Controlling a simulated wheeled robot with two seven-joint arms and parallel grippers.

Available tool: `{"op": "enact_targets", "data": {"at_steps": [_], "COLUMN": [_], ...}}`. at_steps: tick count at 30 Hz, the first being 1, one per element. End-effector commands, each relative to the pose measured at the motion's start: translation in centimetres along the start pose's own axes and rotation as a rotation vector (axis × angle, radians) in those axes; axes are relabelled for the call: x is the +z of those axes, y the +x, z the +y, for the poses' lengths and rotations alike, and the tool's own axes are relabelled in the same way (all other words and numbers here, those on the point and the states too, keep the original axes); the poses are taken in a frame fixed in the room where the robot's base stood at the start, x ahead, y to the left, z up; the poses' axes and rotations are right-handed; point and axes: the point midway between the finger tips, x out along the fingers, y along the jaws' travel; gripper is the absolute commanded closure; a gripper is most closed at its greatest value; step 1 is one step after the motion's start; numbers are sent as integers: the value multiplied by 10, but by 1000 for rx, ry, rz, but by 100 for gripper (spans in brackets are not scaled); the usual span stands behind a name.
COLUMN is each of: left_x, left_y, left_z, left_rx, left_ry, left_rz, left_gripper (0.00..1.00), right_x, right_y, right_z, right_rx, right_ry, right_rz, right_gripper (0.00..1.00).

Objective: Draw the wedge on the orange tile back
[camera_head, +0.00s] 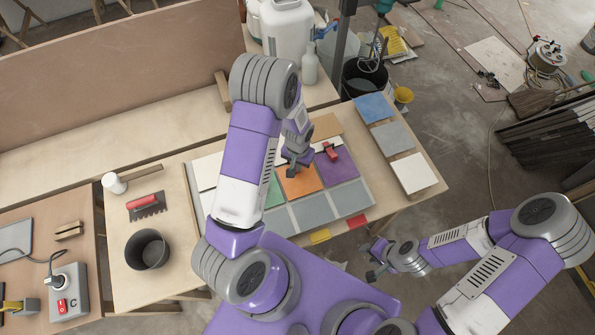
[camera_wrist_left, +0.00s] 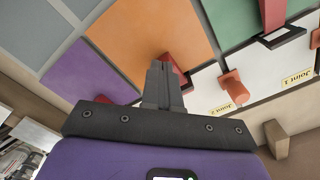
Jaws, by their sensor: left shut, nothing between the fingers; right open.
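The orange tile (camera_head: 301,186) lies in the middle row of the tile grid, between a green tile (camera_head: 272,190) and a purple tile (camera_head: 336,168). It also shows in the left wrist view (camera_wrist_left: 140,30). There, a red wedge (camera_wrist_left: 178,68) at the orange tile's edge is partly hidden behind my left gripper (camera_wrist_left: 162,68). In the head view my left gripper (camera_head: 293,172) is shut and empty, low over the orange tile; contact with the wedge cannot be told. My right gripper (camera_head: 374,264) is open and empty, off the table's front edge.
Another red wedge (camera_head: 331,151) stands at the purple tile's back edge. The left wrist view shows one at the green tile (camera_wrist_left: 272,14) and a peg (camera_wrist_left: 233,86) by the white tiles. A red-handled trowel (camera_head: 147,205) and black bucket (camera_head: 147,249) are left.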

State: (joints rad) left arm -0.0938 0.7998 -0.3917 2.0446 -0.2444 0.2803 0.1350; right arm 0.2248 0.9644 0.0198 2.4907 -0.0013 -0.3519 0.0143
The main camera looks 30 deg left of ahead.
Motion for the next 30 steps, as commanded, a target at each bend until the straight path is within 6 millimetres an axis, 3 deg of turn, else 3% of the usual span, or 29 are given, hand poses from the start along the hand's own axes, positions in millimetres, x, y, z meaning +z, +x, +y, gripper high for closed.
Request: {"op": "enact_targets", "data": {"at_steps": [30], "left_x": [18], "left_y": [-6], "left_z": [18], "left_rx": [0], "left_ry": [2], "left_rz": [0], "left_gripper": [100], "right_x": [0], "right_y": [-4], "right_z": [-2], "right_rx": [0], "right_ry": [0], "right_rz": [0], "right_gripper": [57]}}
